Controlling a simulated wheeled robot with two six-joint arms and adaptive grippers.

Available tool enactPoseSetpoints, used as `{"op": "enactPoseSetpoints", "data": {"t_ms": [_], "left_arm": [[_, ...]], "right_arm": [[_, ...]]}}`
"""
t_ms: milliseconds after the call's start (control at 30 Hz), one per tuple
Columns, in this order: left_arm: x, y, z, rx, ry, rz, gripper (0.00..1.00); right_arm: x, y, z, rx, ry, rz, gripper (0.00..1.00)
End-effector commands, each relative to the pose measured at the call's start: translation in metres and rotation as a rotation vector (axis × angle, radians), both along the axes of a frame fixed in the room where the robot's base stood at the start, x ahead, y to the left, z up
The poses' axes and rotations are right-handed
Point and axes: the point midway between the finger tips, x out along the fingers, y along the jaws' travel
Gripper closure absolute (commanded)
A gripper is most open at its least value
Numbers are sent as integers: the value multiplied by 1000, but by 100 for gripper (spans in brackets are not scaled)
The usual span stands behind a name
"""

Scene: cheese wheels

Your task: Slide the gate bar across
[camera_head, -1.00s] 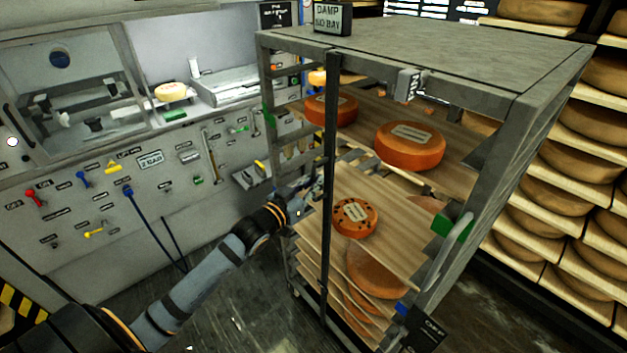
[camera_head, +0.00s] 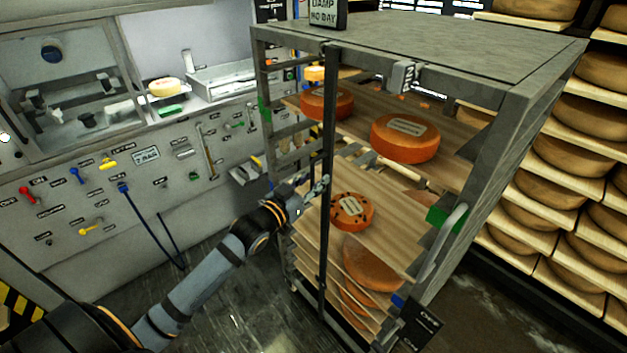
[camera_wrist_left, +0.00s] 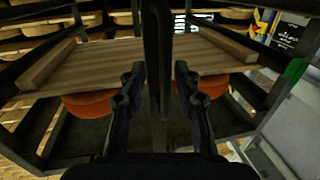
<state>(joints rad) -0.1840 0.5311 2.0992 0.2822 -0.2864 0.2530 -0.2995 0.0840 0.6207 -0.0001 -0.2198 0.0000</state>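The gate bar (camera_head: 328,130) is a thin dark upright bar across the open front of the grey rack (camera_head: 450,62), left of the front's middle. My left gripper (camera_head: 318,187) reaches it from the left at about mid-height. In the left wrist view my left gripper (camera_wrist_left: 158,78) has its two fingers apart, one on each side of the gate bar (camera_wrist_left: 158,30). Narrow gaps seem to show between fingers and bar, so firm contact is not evident. My right gripper is not in view.
Orange cheese wheels (camera_head: 405,138) sit on wooden boards (camera_head: 385,205) behind the bar. A green block and grey handle (camera_head: 452,225) are on the rack's right post. A control panel (camera_head: 90,190) stands at left, and shelves of cheese (camera_head: 575,160) at right.

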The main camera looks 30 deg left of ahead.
Motion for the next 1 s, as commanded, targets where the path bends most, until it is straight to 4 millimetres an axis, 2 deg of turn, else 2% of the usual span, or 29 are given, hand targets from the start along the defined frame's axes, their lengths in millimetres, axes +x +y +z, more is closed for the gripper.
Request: {"op": "enactPoseSetpoints", "data": {"t_ms": [167, 400, 600, 733, 1000], "left_arm": [[0, 0, 9, 3, -5, -3, 68], [0, -1, 61, 8, -7, -2, 68], [-1, -1, 93, 5, -3, -1, 68], [-1, -1, 100, 1, 0, 0, 68], [-1, -1, 100, 0, 0, 0, 68]], "right_arm": [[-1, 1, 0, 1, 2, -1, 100], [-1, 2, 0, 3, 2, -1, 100], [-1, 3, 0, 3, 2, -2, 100], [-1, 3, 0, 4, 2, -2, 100], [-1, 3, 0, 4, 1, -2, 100]]}}
